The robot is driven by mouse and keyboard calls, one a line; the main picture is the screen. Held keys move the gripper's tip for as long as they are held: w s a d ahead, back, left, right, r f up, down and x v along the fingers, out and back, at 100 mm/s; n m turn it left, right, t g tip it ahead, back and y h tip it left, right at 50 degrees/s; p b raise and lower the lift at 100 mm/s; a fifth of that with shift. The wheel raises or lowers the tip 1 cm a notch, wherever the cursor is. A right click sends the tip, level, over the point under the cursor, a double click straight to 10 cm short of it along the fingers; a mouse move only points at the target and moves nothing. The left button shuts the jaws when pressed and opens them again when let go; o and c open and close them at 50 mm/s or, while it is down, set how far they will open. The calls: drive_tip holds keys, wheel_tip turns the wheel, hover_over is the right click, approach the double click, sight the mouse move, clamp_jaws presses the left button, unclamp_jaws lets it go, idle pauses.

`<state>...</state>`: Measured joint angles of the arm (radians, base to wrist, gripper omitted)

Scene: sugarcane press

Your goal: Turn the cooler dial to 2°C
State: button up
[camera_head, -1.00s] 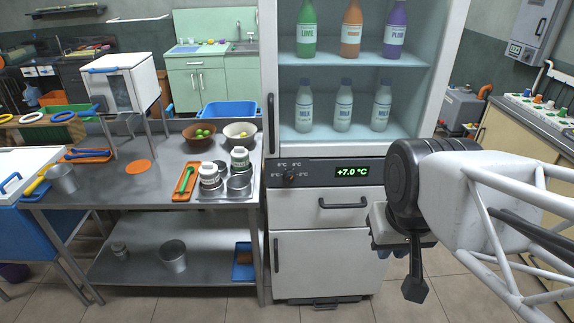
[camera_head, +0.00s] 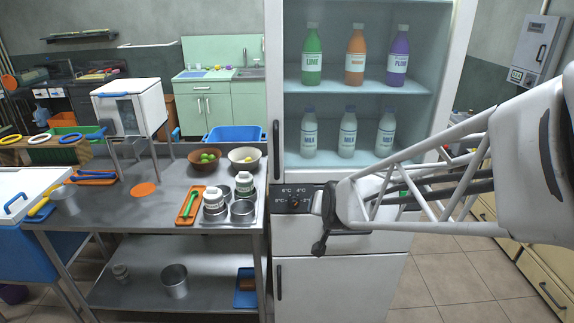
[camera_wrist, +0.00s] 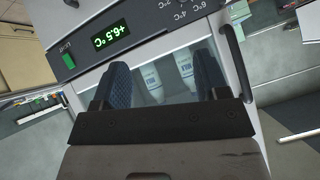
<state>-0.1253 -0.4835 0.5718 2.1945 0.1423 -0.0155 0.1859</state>
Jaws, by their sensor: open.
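The cooler (camera_head: 340,270) is a tall white cabinet with a dark control strip. Its dial (camera_head: 294,202) is a small knob with an orange mark, at the left of the strip, among temperature marks. In the wrist view the display (camera_wrist: 110,34) is turned over and reads +6.5 °C; some dial marks (camera_wrist: 182,14) show at the top edge, but I cannot make out the knob there. My gripper (camera_head: 320,246) is just right of and below the dial in the head view. In the wrist view its two blue-grey fingers (camera_wrist: 161,66) stand apart, with nothing between them.
Bottles (camera_head: 348,134) stand on the cooler's shelves. A vertical handle (camera_head: 276,150) is on the door's left edge. Left of the cooler, a steel table (camera_head: 130,215) holds bowls, white jars and an orange tray (camera_head: 190,206). My arm covers the strip's right part.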

drive_tip(key=w+a+f+m+t, duration=0.2)
drive_tip(key=w+a+f+t, duration=0.2)
drive_tip(key=w+f, duration=0.4)
drive_tip(key=m+t, duration=0.1)
drive_tip(key=t, duration=0.2)
approach(294, 206)
drive_tip(key=w, duration=0.2)
drive_tip(key=shift+a+f+m+t+h, duration=0.3)
drive_tip(key=shift+a+f+t+h, duration=0.1)
drive_tip(key=shift+f+t+h, duration=0.15)
drive_tip(key=shift+w+r, duration=0.1)
drive_tip(key=shift+w, duration=0.15)
drive_tip(key=shift+w, duration=3.7)
drive_tip(key=c, duration=0.9)
